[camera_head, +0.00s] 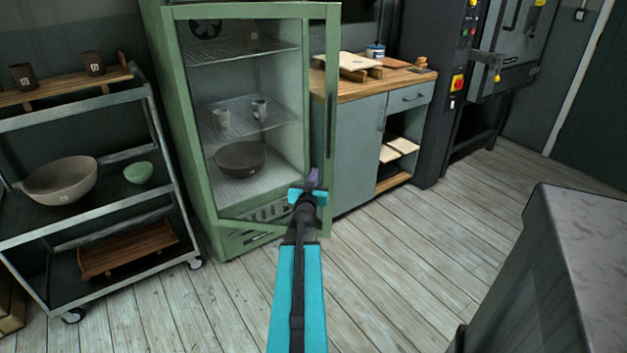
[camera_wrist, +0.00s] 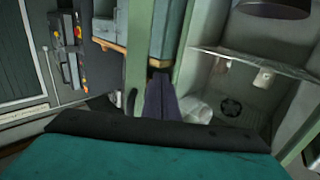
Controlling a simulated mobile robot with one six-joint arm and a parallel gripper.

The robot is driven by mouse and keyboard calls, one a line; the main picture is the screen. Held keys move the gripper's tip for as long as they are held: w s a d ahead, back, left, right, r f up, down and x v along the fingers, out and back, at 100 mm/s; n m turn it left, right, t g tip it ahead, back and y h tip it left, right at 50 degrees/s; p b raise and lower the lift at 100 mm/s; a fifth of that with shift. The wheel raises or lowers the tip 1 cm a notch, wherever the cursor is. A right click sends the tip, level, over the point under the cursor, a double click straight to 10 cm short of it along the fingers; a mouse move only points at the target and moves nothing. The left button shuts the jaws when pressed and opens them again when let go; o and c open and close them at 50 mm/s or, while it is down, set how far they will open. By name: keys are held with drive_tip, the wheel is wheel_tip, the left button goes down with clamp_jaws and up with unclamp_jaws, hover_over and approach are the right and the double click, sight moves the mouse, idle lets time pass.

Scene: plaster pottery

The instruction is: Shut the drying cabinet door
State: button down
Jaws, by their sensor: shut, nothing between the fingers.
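The drying cabinet (camera_head: 187,130) is pale green and stands upright left of centre in the head view. Its glazed door has a green right-hand stile (camera_head: 331,70) with a dark handle (camera_head: 331,130). The stile stands apart from the cabinet's right side, so the door looks partly open. The stile also shows in the wrist view (camera_wrist: 137,50), with the handle (camera_wrist: 131,100) at its lower part. My gripper (camera_head: 313,178) is shut and empty at the door's lower right, close to the stile. Its purple fingers also show in the wrist view (camera_wrist: 162,98); contact cannot be told.
Bowls and cups stand on wire shelves inside the cabinet. A metal cart (camera_head: 165,165) with bowls stands to the left. A grey-blue workbench (camera_head: 357,140) is just right of the door. A grey block (camera_head: 560,270) fills the lower right. Open plank floor (camera_head: 410,250) lies between.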

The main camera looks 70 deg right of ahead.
sight(317, 163)
drive_tip(key=shift+x, duration=2.35)
